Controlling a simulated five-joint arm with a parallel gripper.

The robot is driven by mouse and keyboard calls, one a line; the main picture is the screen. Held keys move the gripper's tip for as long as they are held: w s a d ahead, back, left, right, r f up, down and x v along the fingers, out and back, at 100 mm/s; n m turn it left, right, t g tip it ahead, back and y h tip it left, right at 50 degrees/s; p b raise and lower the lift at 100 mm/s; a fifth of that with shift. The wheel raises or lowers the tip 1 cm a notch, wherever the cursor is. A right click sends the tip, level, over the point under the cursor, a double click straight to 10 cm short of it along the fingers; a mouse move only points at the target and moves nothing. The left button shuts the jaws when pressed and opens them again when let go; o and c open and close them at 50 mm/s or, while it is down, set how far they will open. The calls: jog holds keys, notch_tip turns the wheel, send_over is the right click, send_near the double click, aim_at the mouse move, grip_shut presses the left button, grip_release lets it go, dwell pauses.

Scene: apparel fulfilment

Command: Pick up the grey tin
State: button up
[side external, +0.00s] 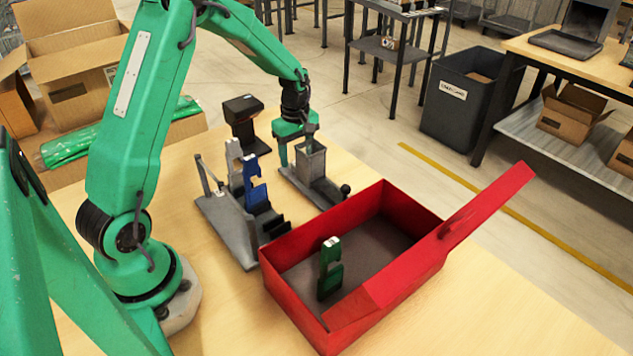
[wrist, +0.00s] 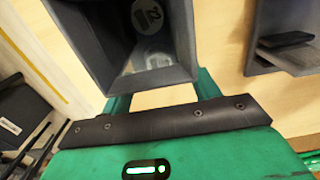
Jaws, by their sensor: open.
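A grey, open-topped, box-shaped tin (side external: 312,162) stands upright at the far end of a low grey stand in the side view. In the wrist view the tin (wrist: 178,50) shows its dark inner walls and a round pale mark inside. My gripper (side external: 299,148) is open and points down at the tin, with one green finger on its left side. In the wrist view my gripper (wrist: 162,93) has two spread fingers running up to the tin's near rim. Their tips are hidden there, and I cannot tell whether they touch it.
The grey stand (side external: 318,190) has a black knob at its near end. Left of it is a rack (side external: 227,225) with white and blue upright pieces. A red open box (side external: 390,290) holding a green item (side external: 329,268) stands in front. The table's right front is bare.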

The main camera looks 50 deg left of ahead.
jog(key=shift+f, duration=1.15)
jog(key=c, duration=1.1)
